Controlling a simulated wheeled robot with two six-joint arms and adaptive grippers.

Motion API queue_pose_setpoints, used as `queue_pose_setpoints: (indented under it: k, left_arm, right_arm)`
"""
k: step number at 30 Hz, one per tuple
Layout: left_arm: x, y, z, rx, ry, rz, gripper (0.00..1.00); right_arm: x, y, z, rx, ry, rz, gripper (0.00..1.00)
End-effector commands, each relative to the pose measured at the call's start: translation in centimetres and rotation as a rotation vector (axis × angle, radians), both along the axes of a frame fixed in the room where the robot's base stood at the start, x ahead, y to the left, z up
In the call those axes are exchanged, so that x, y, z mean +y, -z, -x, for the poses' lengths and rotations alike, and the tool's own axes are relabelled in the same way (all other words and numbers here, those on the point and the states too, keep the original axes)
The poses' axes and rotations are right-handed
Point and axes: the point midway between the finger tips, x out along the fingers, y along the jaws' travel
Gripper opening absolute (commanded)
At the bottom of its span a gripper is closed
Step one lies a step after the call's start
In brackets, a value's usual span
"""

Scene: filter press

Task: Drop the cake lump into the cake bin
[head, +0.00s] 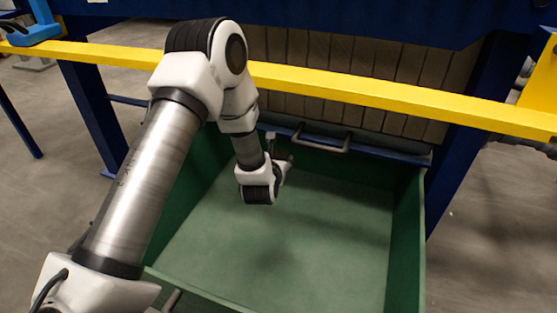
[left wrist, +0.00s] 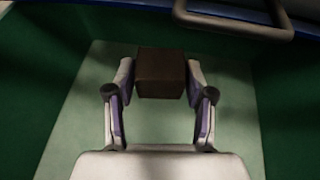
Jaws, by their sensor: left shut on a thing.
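The cake lump (left wrist: 161,73) is a dark brown block in the left wrist view. My left gripper (left wrist: 160,80) is shut on it, with one finger on each side. In the head view my left arm reaches over the yellow bar and down into the green cake bin (head: 407,235). The lump is hidden behind my wrist there. In the left wrist view the bin's pale green floor lies below the lump, and a dark green wall (left wrist: 35,75) stands at the left. The exact height above the floor is hard to tell. My right gripper is not in view.
A yellow bar (head: 400,98) crosses in front of the press plates (head: 345,55). A blue tray edge with a grey handle (head: 322,146) sits at the bin's back; the handle shows in the left wrist view (left wrist: 235,27). The visible bin floor (head: 310,240) is bare.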

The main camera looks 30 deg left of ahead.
Motion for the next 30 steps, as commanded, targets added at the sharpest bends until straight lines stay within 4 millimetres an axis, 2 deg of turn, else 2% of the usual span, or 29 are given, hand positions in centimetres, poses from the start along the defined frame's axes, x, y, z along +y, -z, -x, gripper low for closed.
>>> queue_pose_setpoints:
  k: [5, 15, 25, 26, 27, 28, 30]
  left_arm:
    - [0.5, 1.1, 0.0, 0.003, -0.038, 0.002, 0.16]
    - [0.5, 5.6, 0.0, 0.003, -0.036, 0.001, 0.16]
    - [0.5, 6.0, 0.0, 0.002, -0.035, 0.001, 0.16]
    - [0.5, 6.0, 0.0, 0.002, -0.035, 0.001, 0.64]
    - [0.5, 6.0, 0.0, 0.002, -0.035, 0.001, 0.78]
    - [0.5, 6.0, 0.0, 0.002, -0.035, 0.001, 0.83]
    - [0.5, 6.0, 0.0, 0.003, -0.035, 0.002, 0.83]
  right_arm:
    - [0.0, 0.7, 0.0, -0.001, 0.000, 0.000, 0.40]
    - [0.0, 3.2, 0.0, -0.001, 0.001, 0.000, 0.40]
    - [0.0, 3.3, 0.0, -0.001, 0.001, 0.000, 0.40]
    - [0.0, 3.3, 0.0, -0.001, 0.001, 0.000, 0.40]
    - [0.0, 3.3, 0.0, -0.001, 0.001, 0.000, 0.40]
    - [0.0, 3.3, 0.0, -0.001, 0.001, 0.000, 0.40]
    - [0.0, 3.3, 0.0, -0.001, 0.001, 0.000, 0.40]
